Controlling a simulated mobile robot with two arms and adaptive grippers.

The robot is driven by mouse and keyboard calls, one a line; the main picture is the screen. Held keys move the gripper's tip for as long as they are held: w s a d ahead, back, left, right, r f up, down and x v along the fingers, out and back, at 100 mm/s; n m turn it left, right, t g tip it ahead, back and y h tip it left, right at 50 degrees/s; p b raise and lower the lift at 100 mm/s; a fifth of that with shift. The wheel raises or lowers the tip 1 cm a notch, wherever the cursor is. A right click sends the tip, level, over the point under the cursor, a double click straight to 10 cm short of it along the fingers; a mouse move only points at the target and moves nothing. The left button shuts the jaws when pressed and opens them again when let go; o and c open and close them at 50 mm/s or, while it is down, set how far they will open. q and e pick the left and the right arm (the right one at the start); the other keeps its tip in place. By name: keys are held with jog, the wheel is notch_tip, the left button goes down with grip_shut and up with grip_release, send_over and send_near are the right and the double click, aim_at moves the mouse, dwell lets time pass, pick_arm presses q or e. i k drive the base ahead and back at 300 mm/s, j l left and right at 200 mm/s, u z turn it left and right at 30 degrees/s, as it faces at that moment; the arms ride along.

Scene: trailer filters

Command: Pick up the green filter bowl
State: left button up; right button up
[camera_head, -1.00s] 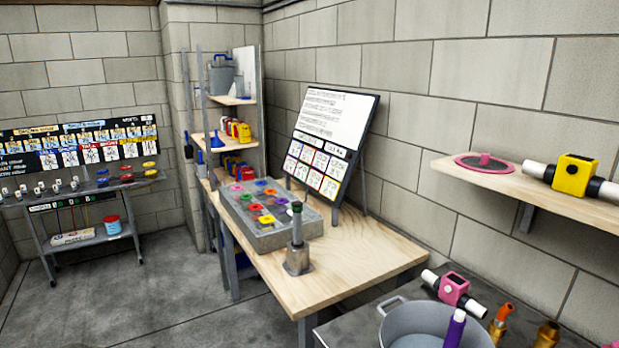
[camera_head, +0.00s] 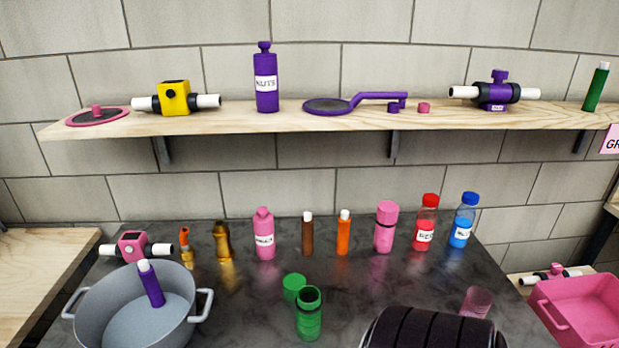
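A green, see-through, cup-shaped filter bowl (camera_head: 309,316) stands upright with its open top up, near the front middle of the dark countertop. A round green cap-like piece (camera_head: 294,286) sits just behind it and to its left, close to its rim. The two overlap in the picture, so I cannot tell whether they touch. Neither of my grippers is in view.
A grey pot (camera_head: 92,306) holding a purple tube stands left. Several bottles, including a pink one (camera_head: 264,235), line the back. A dark ribbed object (camera_head: 435,328) is front right, near a pink translucent cup (camera_head: 476,301). A wooden shelf (camera_head: 340,117) overhangs behind.

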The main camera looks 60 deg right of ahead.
aim_at(308, 300)
jog(key=z, duration=1.85)
jog(key=j, duration=0.5)
jog(key=k+j+z, duration=0.1)
jog(key=j, duration=0.4)
jog(key=k+j, duration=0.1)
jog(key=j, duration=0.4)
jog(key=j+z, duration=0.1)
jog(key=j, duration=0.4)
jog(key=k, duration=0.05)
